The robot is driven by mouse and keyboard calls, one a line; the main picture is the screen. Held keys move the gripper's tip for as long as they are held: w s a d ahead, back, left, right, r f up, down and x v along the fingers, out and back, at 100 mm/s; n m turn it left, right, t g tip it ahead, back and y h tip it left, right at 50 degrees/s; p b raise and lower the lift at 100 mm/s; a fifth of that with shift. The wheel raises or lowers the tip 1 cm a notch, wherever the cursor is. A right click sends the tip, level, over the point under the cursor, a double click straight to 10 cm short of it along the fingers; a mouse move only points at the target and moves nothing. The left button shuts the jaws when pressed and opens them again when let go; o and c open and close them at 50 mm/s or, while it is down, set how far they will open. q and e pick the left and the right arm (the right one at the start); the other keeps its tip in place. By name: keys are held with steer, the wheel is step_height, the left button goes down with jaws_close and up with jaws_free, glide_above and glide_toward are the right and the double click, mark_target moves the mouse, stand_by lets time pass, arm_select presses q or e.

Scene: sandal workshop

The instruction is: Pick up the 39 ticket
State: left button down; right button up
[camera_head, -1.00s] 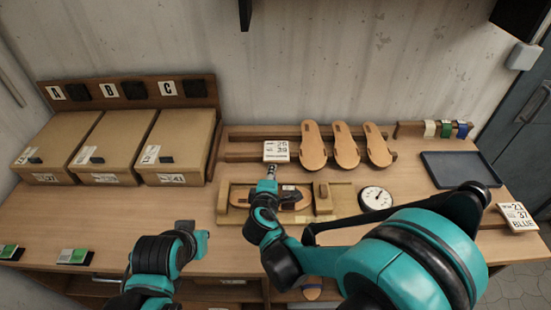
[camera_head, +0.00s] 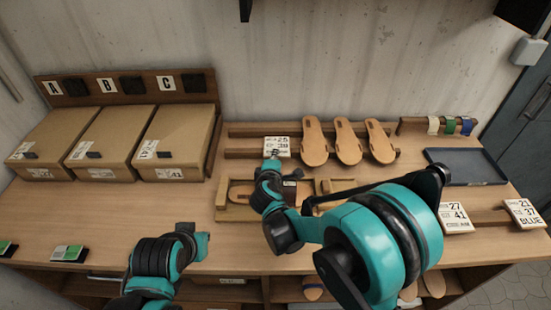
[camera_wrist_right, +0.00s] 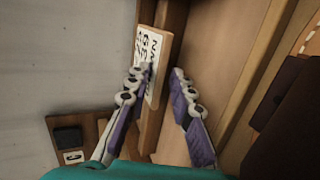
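The 39 ticket (camera_head: 277,146) is a small white card on a wooden backing at the back rail, left of the hanging soles. It also shows in the right wrist view (camera_wrist_right: 148,52), with "39" readable sideways. My right gripper (camera_head: 273,158) is at the ticket's lower edge. In the wrist view its two fingers (camera_wrist_right: 155,90) are apart, with the ticket's near end between them; the left finger overlaps the card's face and a gap shows on the right. My left gripper (camera_head: 197,238) hangs over the front of the bench, away from the ticket; its fingers are not clear.
Several tan soles (camera_head: 348,142) hang right of the ticket. A wooden jig (camera_head: 235,213) lies below it. Three boxes (camera_head: 177,138) stand at left, a dark tray (camera_head: 463,165) at right. Two other tickets, 41 (camera_head: 455,218) and 37 (camera_head: 523,212), sit at the right edge.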

jaws_close()
steer(key=shift+s, duration=0.1)
arm_select(q)
steer(key=shift+r, duration=0.1)
arm_select(e)
steer(key=shift+r, duration=0.1)
